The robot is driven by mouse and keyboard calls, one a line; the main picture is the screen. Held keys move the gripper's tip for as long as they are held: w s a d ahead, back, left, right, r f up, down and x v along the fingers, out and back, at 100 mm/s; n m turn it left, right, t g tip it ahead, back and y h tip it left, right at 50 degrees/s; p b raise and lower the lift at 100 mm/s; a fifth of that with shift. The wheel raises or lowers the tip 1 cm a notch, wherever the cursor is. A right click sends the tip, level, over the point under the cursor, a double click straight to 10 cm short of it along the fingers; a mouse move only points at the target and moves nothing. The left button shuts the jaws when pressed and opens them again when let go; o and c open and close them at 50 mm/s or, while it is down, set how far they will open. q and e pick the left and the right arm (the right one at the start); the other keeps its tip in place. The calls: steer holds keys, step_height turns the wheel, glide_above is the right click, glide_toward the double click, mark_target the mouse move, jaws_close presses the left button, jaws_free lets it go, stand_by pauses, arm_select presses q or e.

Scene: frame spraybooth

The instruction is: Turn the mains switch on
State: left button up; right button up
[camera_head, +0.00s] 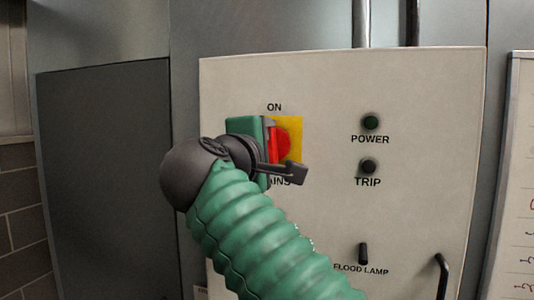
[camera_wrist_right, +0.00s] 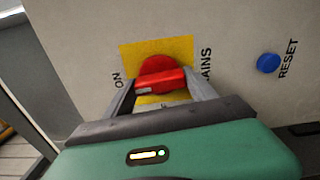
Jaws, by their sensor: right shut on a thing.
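The mains switch (camera_head: 281,143) is a red rotary knob on a yellow square plate, on the pale panel (camera_head: 330,90). In the right wrist view the red handle (camera_wrist_right: 160,82) lies between the two grey fingers of my right gripper (camera_wrist_right: 160,90), which is shut on it. There the handle bar runs roughly along the line from the ON label to the MAINS label, with a pale mark near its ON end. In the head view my right gripper (camera_head: 269,150) covers the left part of the switch and part of the MAINS label. My left gripper is not in view.
A dark green POWER lamp (camera_head: 371,122), a dark TRIP lamp (camera_head: 368,166) and a FLOOD LAMP toggle (camera_head: 364,253) are on the panel to the right. A black handle (camera_head: 442,275) stands out at the lower right. The wrist view shows a blue RESET button (camera_wrist_right: 268,63).

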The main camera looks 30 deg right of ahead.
steer(key=shift+w+f+m, duration=0.1)
steer(key=shift+f+m, duration=0.3)
steer(key=shift+m, duration=0.2)
steer(key=o, duration=1.4)
steer(key=shift+s+r, duration=0.2)
steer(key=shift+r, duration=0.05)
steer(key=shift+c, duration=0.2)
steer(key=shift+a, duration=0.1)
steer(key=b+v, duration=0.2)
steer(key=v, duration=1.4)
steer(key=shift+s+a, duration=0.15)
steer(key=shift+a, duration=0.25)
